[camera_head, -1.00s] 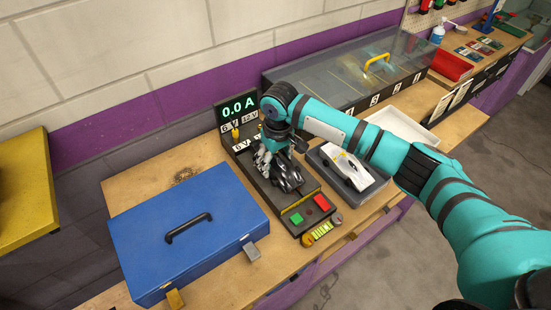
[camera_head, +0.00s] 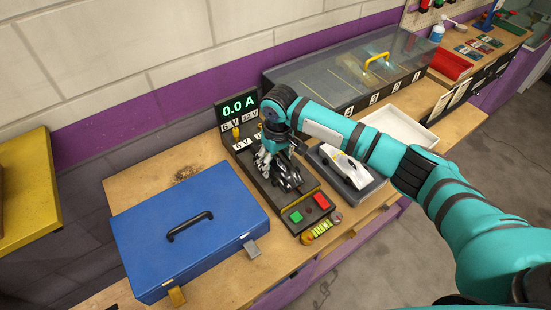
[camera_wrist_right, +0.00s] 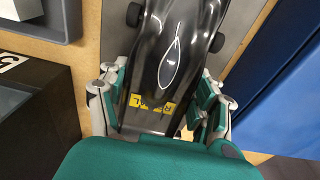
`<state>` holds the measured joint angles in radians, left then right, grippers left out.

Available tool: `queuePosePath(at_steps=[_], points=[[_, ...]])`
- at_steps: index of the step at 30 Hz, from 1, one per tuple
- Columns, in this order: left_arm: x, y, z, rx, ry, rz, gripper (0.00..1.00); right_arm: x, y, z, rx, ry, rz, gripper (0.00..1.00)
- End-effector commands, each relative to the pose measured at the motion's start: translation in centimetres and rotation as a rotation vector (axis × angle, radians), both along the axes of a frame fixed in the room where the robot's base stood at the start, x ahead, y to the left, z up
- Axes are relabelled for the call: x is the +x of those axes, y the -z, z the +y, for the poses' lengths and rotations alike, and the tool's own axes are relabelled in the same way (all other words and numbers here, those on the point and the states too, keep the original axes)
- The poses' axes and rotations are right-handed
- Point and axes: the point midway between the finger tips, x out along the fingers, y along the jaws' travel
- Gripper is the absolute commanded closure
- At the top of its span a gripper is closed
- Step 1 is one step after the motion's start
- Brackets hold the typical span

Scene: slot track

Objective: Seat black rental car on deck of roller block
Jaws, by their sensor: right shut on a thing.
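My right gripper (camera_head: 268,160) is shut on the black car (camera_head: 286,174), with a finger on each side of its body. The right wrist view also shows the black car (camera_wrist_right: 168,60), glossy, with dark wheels and a yellow marking near the gripper. In the head view the car is over the dark roller block (camera_head: 290,203), whose panel carries a green and a red button. The arm and gripper hide part of the car and block. I cannot tell whether the wheels touch the deck. My left gripper is not in view.
A blue case (camera_head: 185,240) lies left of the block. A white car (camera_head: 345,165) sits on a grey tray (camera_head: 372,188) to the right. A display (camera_head: 238,108) reading 0.0 A stands behind. A clear-lidded box (camera_head: 340,70) and white tray (camera_head: 402,125) are farther back.

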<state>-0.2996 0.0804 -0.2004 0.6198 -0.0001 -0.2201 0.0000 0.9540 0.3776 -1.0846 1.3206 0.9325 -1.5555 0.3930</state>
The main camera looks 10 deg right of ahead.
Motion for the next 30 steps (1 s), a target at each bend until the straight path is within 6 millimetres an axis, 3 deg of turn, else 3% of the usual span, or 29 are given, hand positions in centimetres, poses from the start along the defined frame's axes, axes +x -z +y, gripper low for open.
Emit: queuePosePath(at_steps=[11,12,18,30], points=[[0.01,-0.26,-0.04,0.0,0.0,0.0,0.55,0.02,0.05,0.04,0.0,0.0,-0.001,0.74],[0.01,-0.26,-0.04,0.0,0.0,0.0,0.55,0.01,0.05,0.04,0.0,0.0,-0.001,0.31],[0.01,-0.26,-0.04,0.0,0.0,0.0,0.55,0.0,0.06,0.03,0.0,-0.001,-0.001,0.07],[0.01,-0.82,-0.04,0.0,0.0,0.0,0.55,-0.02,-0.41,0.02,0.0,0.0,0.0,0.07]])
